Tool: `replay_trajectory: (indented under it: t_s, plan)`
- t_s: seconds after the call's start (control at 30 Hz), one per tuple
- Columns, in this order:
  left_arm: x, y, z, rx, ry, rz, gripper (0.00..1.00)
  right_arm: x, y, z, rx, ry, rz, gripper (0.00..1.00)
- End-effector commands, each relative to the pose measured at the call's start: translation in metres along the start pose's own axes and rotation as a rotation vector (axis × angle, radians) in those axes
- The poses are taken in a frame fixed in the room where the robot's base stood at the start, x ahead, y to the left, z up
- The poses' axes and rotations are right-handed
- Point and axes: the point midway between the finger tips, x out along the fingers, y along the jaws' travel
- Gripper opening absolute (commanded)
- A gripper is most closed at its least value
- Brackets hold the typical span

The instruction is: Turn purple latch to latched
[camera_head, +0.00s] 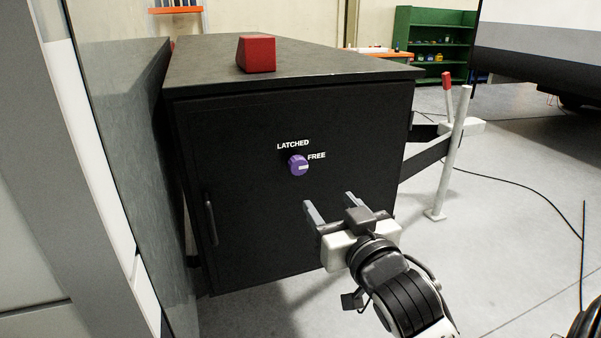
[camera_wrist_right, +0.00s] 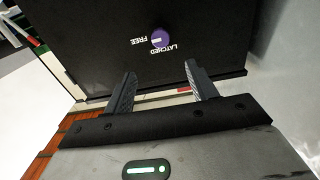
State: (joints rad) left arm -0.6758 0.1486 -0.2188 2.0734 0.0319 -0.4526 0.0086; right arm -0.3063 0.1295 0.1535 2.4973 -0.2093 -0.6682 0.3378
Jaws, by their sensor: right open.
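The purple latch (camera_head: 298,165) is a round knob on the front of a black cabinet (camera_head: 250,230). A white mark on the knob points right toward the word FREE; the word LATCHED stands above it. The knob also shows in the right wrist view (camera_wrist_right: 159,38), where the labels appear upside down. My right gripper (camera_head: 328,203) is open and empty, below and right of the knob and apart from it. Its two fingers also show in the right wrist view (camera_wrist_right: 160,80). My left gripper is not in view.
A red block (camera_head: 256,54) sits on the cabinet top. A vertical handle (camera_head: 211,222) is at the door's left. A grey panel (camera_head: 135,150) stands close on the left. A white post (camera_head: 452,150) with a red-tipped lever stands right. A green shelf (camera_head: 436,40) is behind.

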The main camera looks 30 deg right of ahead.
Motion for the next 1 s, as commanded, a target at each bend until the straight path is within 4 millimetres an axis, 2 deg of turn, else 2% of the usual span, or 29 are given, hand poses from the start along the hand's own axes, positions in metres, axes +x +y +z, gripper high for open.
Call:
replay_trajectory:
  t_s: [0.07,0.2,0.37,0.7,0.83,1.0]
  plan:
    - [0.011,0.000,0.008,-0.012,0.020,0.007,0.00,0.007,-0.001,0.007,-0.001,0.009,-0.003,0.57]
    - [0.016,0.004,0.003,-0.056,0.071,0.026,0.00,0.019,-0.001,0.008,-0.004,0.009,-0.003,0.57]
    - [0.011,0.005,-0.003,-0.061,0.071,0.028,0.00,0.056,-0.001,0.000,-0.004,-0.001,-0.003,0.57]
    - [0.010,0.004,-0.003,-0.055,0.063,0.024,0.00,0.124,-0.001,0.001,-0.004,-0.003,-0.003,0.57]
    - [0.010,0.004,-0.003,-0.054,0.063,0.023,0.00,0.140,-0.001,0.002,-0.004,-0.004,-0.004,0.57]
    - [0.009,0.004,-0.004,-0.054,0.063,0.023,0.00,0.149,-0.002,0.002,-0.004,-0.004,-0.004,0.57]
